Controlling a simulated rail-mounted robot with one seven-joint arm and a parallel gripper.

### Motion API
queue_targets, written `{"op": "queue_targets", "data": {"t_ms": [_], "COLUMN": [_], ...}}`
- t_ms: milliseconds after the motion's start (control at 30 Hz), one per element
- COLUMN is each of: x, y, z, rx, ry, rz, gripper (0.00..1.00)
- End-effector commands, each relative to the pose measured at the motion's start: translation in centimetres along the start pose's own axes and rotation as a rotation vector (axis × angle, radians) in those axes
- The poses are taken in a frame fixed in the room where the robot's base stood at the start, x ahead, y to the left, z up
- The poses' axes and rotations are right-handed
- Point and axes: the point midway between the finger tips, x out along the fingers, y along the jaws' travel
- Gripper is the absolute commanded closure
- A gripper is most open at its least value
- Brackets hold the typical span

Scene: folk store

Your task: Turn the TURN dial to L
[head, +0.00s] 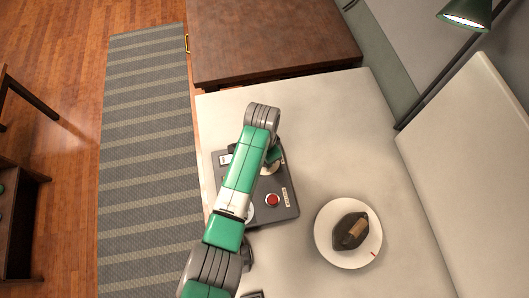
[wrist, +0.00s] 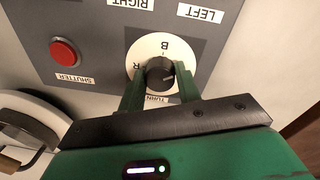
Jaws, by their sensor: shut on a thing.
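The TURN dial has a white round face (wrist: 150,45) and a dark knob (wrist: 160,75), seen in the wrist view. A "B" and an "R" show on the face; an "L" does not show, and the right side is partly behind a finger. The "TURN" label (wrist: 158,98) reads upside down below the knob. My gripper (wrist: 161,80) is shut on the knob, one green finger on each side. The knob's pointer direction is hard to tell. In the head view my arm covers most of the dial on the grey panel (head: 285,175).
A red button (wrist: 65,51) labelled "SHUTTER" sits beside the dial, also seen in the head view (head: 273,200). "RIGHT" and "LEFT" labels lie on the panel's far side. A white plate (head: 324,252) with a dark object (head: 350,231) stands right of the panel on the pale table.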

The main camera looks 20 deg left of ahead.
Motion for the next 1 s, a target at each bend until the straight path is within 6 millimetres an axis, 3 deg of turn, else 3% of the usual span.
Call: {"op": "queue_targets", "data": {"t_ms": [500,1000], "x": [-0.17,-0.08], "y": [0.01,-0.02], "z": [-0.12,-0.17], "rx": [0.414,0.565], "ry": [-0.021,-0.028], "rz": [0.001,0.0], "gripper": [0.89,0.89]}}
